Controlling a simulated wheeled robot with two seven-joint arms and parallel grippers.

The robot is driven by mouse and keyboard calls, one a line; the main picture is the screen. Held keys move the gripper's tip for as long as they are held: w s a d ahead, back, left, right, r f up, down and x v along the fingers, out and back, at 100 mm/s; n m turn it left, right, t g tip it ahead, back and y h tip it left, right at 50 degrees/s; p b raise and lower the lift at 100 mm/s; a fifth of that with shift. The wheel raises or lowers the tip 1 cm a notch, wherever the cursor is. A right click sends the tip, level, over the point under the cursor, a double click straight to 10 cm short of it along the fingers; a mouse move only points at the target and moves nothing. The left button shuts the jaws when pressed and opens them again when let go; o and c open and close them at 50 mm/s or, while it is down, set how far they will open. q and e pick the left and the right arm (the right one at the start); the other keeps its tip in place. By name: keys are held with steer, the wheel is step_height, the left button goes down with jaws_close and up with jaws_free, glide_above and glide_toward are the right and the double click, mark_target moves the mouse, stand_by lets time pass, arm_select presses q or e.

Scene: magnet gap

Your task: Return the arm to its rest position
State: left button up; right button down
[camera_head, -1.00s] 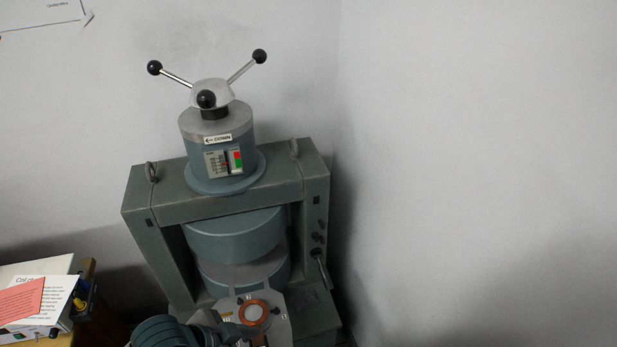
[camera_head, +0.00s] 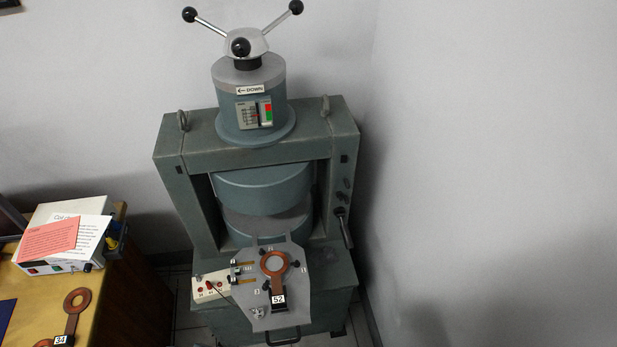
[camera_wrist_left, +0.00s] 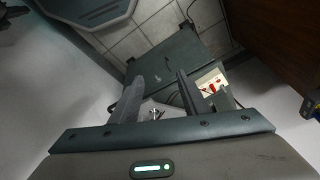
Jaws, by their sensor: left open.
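My left gripper (camera_wrist_left: 160,88) shows in the left wrist view. Its two dark fingers stand apart with nothing held between them. Beyond the fingers are the green magnet base (camera_wrist_left: 175,55) and a white box with red parts (camera_wrist_left: 208,84). My left arm does not show in the head view. There, the ring-shaped coil labelled 52 (camera_head: 277,297) lies on the grey plate (camera_head: 300,312) in front of the magnet (camera_head: 172,190). My right gripper is in neither view.
A wooden table (camera_head: 105,265) at the left holds a white instrument box (camera_head: 60,262) with papers, and a coil labelled 34 (camera_head: 72,322). The white box with red sockets (camera_head: 208,288) sits beside the plate. A wall corner is close on the magnet's right.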

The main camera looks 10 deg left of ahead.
arm_select(q)
step_height(320, 180, down, 30)
steer(key=s+g+b, duration=0.1)
steer(key=s+b, duration=0.1)
steer(key=b, duration=0.1)
steer(key=s+a+f+g+b, duration=0.1)
steer(key=s+a+f+b, duration=0.1)
steer(key=s+f, duration=1.5)
step_height(320, 180, down, 3)
steer(key=shift+s+a+r+b, duration=0.1)
steer(key=shift+s+a+b, duration=0.2)
steer(key=shift+a, duration=0.25)
